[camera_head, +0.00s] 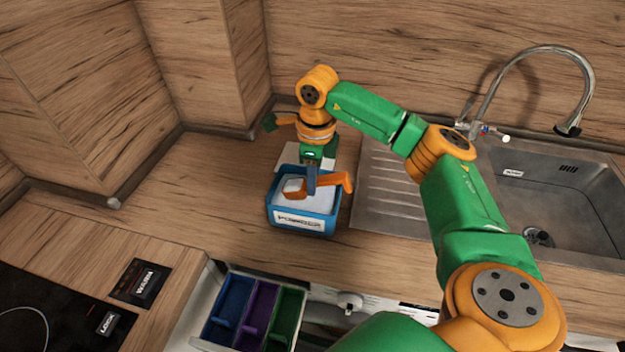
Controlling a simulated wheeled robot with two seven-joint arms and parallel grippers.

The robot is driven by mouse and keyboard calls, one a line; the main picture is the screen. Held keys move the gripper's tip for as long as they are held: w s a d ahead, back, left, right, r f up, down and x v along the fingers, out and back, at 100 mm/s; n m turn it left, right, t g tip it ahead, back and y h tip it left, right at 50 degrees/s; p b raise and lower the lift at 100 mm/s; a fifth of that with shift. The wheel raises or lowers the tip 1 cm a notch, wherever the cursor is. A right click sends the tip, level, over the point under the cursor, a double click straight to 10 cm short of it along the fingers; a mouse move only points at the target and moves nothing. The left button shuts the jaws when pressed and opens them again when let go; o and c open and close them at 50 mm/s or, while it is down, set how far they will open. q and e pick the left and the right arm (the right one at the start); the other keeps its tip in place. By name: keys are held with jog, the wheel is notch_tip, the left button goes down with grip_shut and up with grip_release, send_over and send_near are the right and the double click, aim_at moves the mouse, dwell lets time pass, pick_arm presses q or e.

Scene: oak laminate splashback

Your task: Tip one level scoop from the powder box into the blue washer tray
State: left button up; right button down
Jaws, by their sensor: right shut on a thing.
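The blue powder box (328,217) stands on the worktop left of the sink, with white powder inside and a label on its front. My right gripper (311,188) reaches down over the box and is shut on the orange scoop (332,181). The scoop's bowl, at the left, holds white powder and is over the powder in the box; I cannot tell whether it touches it. The blue washer tray (232,299) is the left compartment of an open drawer below the worktop's front edge. My left gripper is not in view.
Purple (260,307) and green (286,314) compartments sit right of the blue one. The sink (560,200) with its tall tap (535,58) is at the right. A black hob (50,315) is at the lower left. The worktop left of the box is clear.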

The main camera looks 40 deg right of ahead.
aim_at(321, 177)
jog(key=shift+s+d+r+p, duration=0.15)
jog(key=shift+r+p, duration=0.25)
jog(key=shift+r, duration=0.45)
jog(key=shift+s+r+p, duration=0.1)
jog(key=shift+r+p, duration=0.25)
jog(key=shift+r, duration=0.5)
jog(key=shift+d+f+t+y+b, duration=0.1)
jog(key=shift+f+t+y+b, duration=0.1)
jog(key=shift+t+y+b, duration=0.35)
jog(key=b, duration=0.2)
jog(key=t+y+b, duration=0.1)
jog(key=b, duration=0.1)
jog(key=shift+s+d+r+t, duration=0.25)
jog(key=shift+s+r, duration=0.1)
jog(key=shift+r+y+b, duration=0.15)
jog(key=shift+y+b, duration=0.1)
jog(key=shift+b, duration=0.3)
jog(key=shift+s+r, duration=0.1)
